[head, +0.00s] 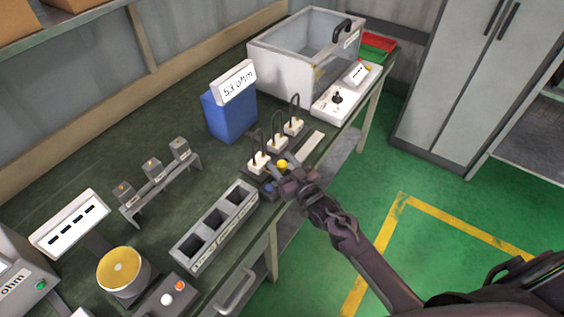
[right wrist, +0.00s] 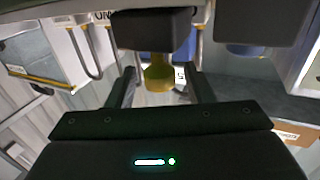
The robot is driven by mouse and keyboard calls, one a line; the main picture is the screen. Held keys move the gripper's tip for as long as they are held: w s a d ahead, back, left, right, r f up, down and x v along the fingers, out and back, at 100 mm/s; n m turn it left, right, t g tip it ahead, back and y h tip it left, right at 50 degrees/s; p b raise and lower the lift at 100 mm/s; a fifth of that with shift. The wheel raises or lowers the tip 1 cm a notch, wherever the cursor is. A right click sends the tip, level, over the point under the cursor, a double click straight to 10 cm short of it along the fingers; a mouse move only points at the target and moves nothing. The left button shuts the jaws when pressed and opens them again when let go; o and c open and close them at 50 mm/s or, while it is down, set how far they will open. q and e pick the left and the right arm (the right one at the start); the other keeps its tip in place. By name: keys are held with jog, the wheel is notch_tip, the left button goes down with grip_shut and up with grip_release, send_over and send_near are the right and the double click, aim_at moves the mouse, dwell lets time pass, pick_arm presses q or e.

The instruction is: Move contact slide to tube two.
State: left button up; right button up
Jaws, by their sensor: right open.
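The contact slide shows as a yellow knob (head: 282,164) at the front edge of the bench, beside a row of white plug blocks with black looped leads: a near one (head: 259,162), a middle one (head: 278,143) and a far one (head: 294,126). My right gripper (head: 287,171) is at the knob, with its fingers open. In the right wrist view the yellow knob (right wrist: 157,76) stands between the fingers (right wrist: 160,84), with a gap on each side. The slide's base is mostly hidden by the gripper. Which block marks tube two cannot be read. My left gripper is not in view.
A blue box (head: 230,116) carries a sign reading "53 ohm" (head: 233,82). A clear-lidded tank (head: 290,65) and a white switch panel (head: 346,92) stand farther back. A three-slot grey holder (head: 215,226) sits nearer, left of the gripper. Green floor is free at right.

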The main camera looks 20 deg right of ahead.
jog(key=shift+w, duration=0.1)
grip_shut()
jog(key=w+d+b, duration=0.1)
jog(key=w+d, duration=0.1)
jog(key=w+d+b, duration=0.2)
jog(key=d, duration=0.1)
jog(key=w+d+b, duration=0.1)
jog(key=w+d, duration=0.1)
jog(key=shift+w+d+f+b, duration=0.1)
jog(key=shift+d+b, duration=0.25)
jog(key=shift+d, duration=0.05)
grip_release()
